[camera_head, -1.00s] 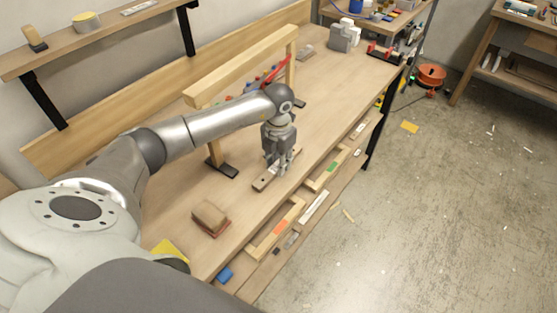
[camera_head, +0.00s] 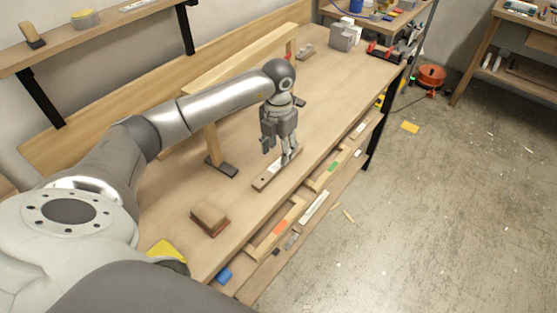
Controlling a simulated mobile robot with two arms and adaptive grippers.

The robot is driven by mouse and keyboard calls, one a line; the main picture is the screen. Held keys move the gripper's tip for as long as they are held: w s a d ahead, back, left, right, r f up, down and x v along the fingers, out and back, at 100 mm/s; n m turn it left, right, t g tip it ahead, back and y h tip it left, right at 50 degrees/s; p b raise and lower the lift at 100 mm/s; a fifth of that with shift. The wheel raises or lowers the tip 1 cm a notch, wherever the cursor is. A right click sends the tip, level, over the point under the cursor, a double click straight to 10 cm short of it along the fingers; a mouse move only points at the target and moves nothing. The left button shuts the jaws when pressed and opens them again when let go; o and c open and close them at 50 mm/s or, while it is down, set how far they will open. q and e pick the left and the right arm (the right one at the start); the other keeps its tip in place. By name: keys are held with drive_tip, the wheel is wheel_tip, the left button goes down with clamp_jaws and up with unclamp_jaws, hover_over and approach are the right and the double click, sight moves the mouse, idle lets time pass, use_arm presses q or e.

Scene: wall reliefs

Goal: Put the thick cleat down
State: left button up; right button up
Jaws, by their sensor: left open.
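A flat wooden strip with dark holes, which I take for the thick cleat (camera_head: 265,180), lies on the workbench top near its front edge. My left gripper (camera_head: 277,154) points down just over the strip. Its fingers are spread apart, with one by the strip's far side and the other over its middle. The gripper hides part of the strip, and I cannot tell whether a finger touches it. My right gripper is not in view.
A wooden frame (camera_head: 211,146) on dark feet stands behind the strip, partly hidden by my arm. A brown block (camera_head: 210,215) lies nearer on the workbench (camera_head: 330,110). Grey and white blocks (camera_head: 345,35) stand at the far end. Open bench lies between.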

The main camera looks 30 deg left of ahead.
sight(278, 164)
use_arm(q)
wheel_tip(278, 164, up, 7)
drive_tip(key=b, duration=0.1)
drive_tip(key=shift+f, duration=0.1)
idle(0.6)
